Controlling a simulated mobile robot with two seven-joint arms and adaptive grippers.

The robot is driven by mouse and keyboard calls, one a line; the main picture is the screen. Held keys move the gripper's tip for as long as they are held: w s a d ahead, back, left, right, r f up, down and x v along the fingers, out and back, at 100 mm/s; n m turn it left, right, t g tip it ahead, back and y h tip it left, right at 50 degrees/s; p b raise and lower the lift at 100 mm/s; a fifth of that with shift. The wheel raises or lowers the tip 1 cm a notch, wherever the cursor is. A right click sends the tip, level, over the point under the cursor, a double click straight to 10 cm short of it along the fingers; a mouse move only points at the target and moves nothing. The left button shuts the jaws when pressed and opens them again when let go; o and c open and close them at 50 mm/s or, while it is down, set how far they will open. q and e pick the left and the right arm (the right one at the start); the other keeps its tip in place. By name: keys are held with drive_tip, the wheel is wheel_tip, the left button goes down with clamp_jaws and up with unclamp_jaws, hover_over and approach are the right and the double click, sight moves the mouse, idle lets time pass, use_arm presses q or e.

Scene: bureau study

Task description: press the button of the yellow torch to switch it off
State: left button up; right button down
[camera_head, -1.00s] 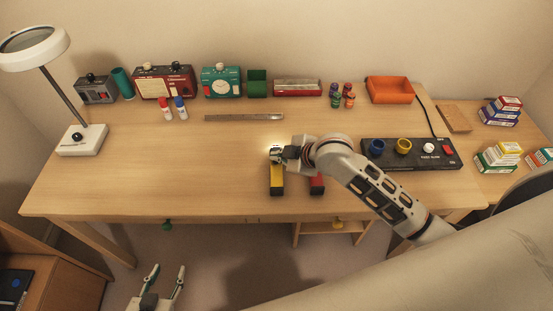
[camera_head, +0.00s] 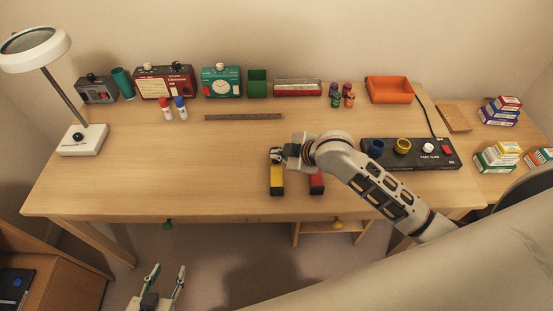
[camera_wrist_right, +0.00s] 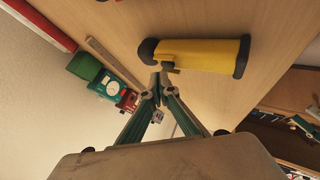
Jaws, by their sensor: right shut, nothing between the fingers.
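The yellow torch (camera_head: 277,180) lies on the desk, and its black-ended body shows in the right wrist view (camera_wrist_right: 205,54). Its far end is partly hidden by my right gripper in the head view, and no glow shows there. My right gripper (camera_head: 277,156) is shut and empty over that end. In the right wrist view its closed fingertips (camera_wrist_right: 158,82) are beside the torch, close to a small dark piece on its side; I cannot tell whether they touch. My left gripper (camera_head: 164,277) is open and empty, low in front of the desk.
A red object (camera_head: 317,184) lies just right of the torch, partly under my right arm. A black panel (camera_head: 433,162) with knobs stands further right. The desk left of the torch is clear up to the lamp base (camera_head: 82,141).

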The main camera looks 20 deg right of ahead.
sight(278, 162)
drive_tip(key=shift+r, duration=3)
use_arm(q)
drive_tip(key=shift+r, duration=0.1)
